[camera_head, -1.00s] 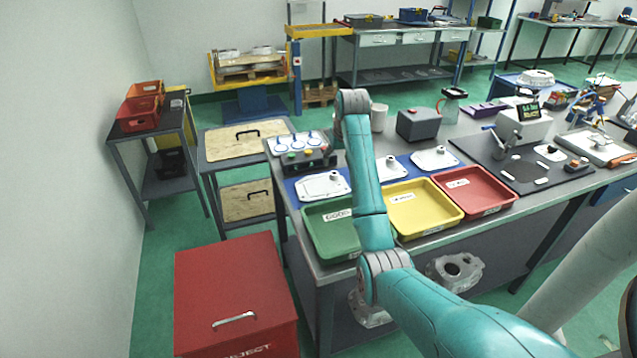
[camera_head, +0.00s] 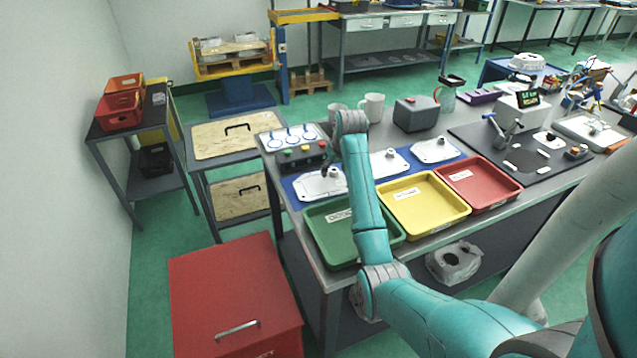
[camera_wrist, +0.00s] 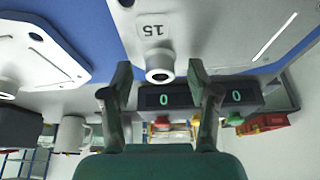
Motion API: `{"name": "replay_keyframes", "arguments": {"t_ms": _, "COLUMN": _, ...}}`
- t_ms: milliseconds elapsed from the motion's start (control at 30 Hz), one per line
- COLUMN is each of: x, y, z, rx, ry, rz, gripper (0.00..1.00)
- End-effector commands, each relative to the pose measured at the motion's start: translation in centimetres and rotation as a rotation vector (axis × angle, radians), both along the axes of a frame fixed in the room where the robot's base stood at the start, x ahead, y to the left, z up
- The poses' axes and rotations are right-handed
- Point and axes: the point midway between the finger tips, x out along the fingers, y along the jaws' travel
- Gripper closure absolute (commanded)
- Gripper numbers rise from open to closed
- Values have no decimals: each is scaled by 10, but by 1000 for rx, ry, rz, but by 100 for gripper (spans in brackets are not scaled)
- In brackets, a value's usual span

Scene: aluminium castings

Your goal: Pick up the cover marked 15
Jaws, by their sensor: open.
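The cover marked 15 (camera_wrist: 185,38) is a pale plate with a short round boss (camera_wrist: 159,66) and a number label, which appears upside down in the wrist view. It matches the leftmost plate (camera_head: 313,187) on the blue mat in the head view, where its number cannot be read. My gripper (camera_wrist: 160,72) is open and empty, its two dark fingers spread either side of the boss in the picture. I cannot tell how far the fingertips are from it. In the head view my arm largely hides the gripper.
A second cover (camera_wrist: 38,50) lies beside it on the blue mat. The control box (camera_head: 298,155) with coloured buttons stands close behind. Green (camera_head: 330,240), yellow (camera_head: 412,215) and red (camera_head: 482,193) trays line the front edge. Mugs (camera_head: 373,107) and a grey box (camera_head: 416,113) stand behind.

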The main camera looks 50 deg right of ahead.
Motion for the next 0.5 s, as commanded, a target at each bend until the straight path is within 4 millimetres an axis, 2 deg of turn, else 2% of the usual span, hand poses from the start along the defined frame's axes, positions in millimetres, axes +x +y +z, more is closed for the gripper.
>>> {"name": "replay_keyframes", "arguments": {"t_ms": 67, "x": 0, "y": 0, "z": 0, "rx": 0, "ry": 0, "rz": 0, "gripper": 40}}
{"name": "replay_keyframes", "arguments": {"t_ms": 167, "x": 0, "y": 0, "z": 0, "rx": 0, "ry": 0, "rz": 0, "gripper": 62}}
{"name": "replay_keyframes", "arguments": {"t_ms": 300, "x": 0, "y": 0, "z": 0, "rx": 0, "ry": 0, "rz": 0, "gripper": 97}}
{"name": "replay_keyframes", "arguments": {"t_ms": 333, "x": 0, "y": 0, "z": 0, "rx": 0, "ry": 0, "rz": 0, "gripper": 100}}
{"name": "replay_keyframes", "arguments": {"t_ms": 500, "x": 1, "y": 0, "z": 1, "rx": -1, "ry": -1, "rz": 1, "gripper": 100}}
